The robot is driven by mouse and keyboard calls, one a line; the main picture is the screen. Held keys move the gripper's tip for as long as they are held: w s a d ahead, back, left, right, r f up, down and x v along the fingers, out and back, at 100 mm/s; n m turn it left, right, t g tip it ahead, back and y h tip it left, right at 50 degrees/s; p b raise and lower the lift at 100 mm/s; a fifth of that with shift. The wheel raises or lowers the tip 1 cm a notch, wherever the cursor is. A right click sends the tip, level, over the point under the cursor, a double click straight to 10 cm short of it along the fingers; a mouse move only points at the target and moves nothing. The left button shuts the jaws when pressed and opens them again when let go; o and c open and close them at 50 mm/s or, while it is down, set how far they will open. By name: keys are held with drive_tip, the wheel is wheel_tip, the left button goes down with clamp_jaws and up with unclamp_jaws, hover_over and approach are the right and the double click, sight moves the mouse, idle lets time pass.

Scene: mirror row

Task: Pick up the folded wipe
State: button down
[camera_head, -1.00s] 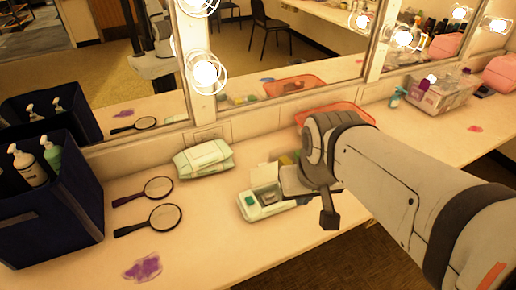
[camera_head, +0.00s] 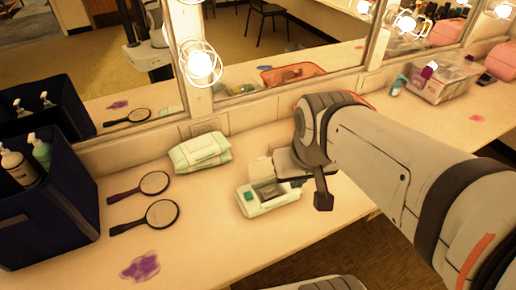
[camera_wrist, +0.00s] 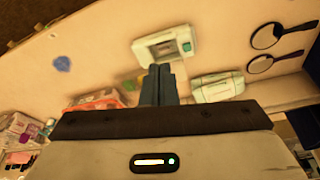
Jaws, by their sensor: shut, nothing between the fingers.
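I cannot pick out a folded wipe for certain. A soft pale green and white packet (camera_head: 201,151) lies on the counter near the mirror and looks like a pack of wipes. It shows right of my fingers in the wrist view (camera_wrist: 218,88). A white and green case (camera_head: 266,199) with a raised lid stands to its right, and in the wrist view (camera_wrist: 163,47) it is just beyond my fingertips. My gripper (camera_wrist: 160,68) is shut and empty.
Two hand mirrors (camera_head: 155,215) lie left of the case. A dark blue bin (camera_head: 62,225) with pump bottles stands at far left. A purple smear (camera_head: 140,266) marks the counter; a blue patch (camera_wrist: 62,63) shows in the wrist view. A clear tub (camera_head: 445,82) stands farther right.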

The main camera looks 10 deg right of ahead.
sight(269, 190)
drive_tip(key=c, duration=2.1)
unclamp_jaws()
